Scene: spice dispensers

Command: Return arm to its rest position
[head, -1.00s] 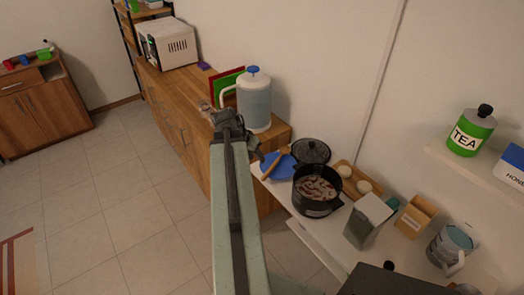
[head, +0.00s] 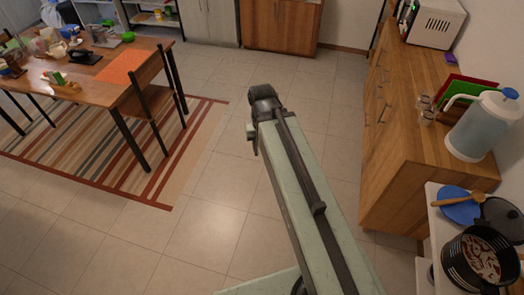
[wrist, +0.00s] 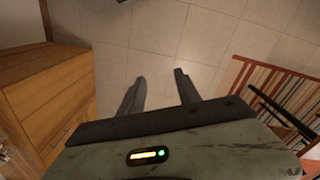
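My arm stretches out over open tiled floor in the head view, with the dark wrist at its far end; the fingers cannot be made out there. In the wrist view my gripper (wrist: 160,88) shows two dark fingers spread apart, with bare floor tiles between them. It is open and holds nothing. It is clear of the wooden counter (head: 408,150), which stands to its right in the head view.
A black pot (head: 452,262) stands on a white surface at lower right. A dining table (head: 85,65) and chair (head: 150,105) stand at left on a striped rug (head: 175,185). The middle floor is free.

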